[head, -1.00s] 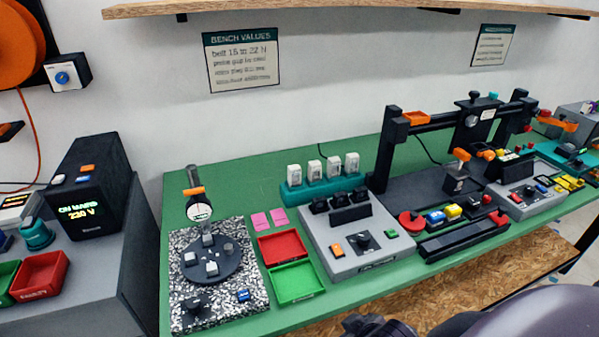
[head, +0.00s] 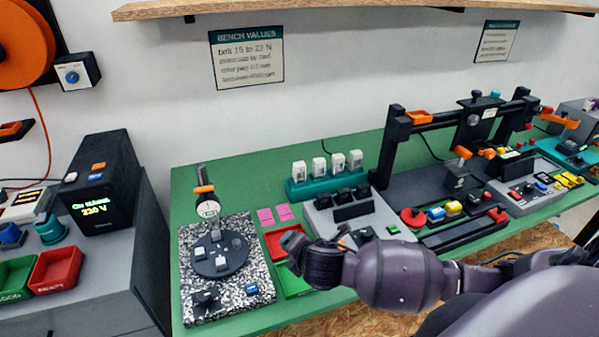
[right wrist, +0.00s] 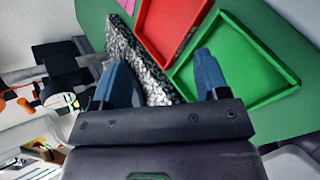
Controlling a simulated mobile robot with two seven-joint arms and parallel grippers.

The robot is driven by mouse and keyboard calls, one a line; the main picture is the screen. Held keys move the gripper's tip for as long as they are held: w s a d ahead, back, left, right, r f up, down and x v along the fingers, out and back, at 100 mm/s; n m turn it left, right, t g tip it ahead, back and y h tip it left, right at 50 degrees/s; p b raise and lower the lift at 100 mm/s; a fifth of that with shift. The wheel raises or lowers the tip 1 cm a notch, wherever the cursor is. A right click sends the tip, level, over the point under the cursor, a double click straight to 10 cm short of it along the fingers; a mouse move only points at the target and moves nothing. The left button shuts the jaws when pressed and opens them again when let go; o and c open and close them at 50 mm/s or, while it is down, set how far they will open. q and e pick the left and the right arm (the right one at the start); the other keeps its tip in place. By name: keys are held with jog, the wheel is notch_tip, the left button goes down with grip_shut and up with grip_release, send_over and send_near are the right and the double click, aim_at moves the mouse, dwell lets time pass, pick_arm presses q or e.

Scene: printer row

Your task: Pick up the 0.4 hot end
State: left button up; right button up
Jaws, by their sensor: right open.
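Several white-topped upright pieces with small dark marks stand in a teal rack (head: 325,187) at the back of the green bench; their marks are too small to read. Several small grey blocks sit on a dark round plate (head: 218,268) on the speckled slab. I cannot tell which piece is the 0.4 hot end. My right gripper (head: 284,243) reaches in from the right over the red and green trays, apart from the rack and the plate. In the right wrist view its two blue fingers (right wrist: 164,78) are spread with nothing between them. My left gripper is not in view.
The red tray (right wrist: 146,30) and green tray (right wrist: 262,92) look empty in the right wrist view. A dial gauge (head: 207,208) stands behind the round plate. A grey control box (head: 325,222) is partly behind my right arm. Pink pads (head: 265,217) lie left of the teal rack.

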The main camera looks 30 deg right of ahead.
aim_at(301, 170)
jog(key=w+d+n, duration=0.2)
jog(key=w+d+r+n+t, duration=0.1)
jog(key=w, duration=0.1)
jog(key=w+d+r+n, duration=0.1)
jog(key=w+d+n, duration=0.1)
jog(key=shift+w+d+r+n+t, duration=0.1)
jog(key=shift+w+d+n+t, duration=0.05)
jog(key=shift+d+n+t, duration=0.15)
jog(key=w+d+r+n+t+h, duration=0.1)
jog(key=w+d+r+n, duration=0.3)
jog(key=w+d+n, duration=0.3)
jog(key=shift+m, duration=0.6)
jog(key=shift+d+r+b+x, duration=0.15)
jog(key=shift+x, duration=1.45)
jog(key=shift+d+r+b+x, duration=0.1)
jog(key=shift+d+x, duration=0.05)
jog(key=shift+x, duration=1.4)
jog(key=shift+d+r+b+x, duration=0.15)
jog(key=shift+x, duration=1.45)
jog(key=shift+w, duration=0.1)
jog(key=c, duration=1)
jog(key=shift+r, duration=0.15)
jog(key=shift+c, duration=0.2)
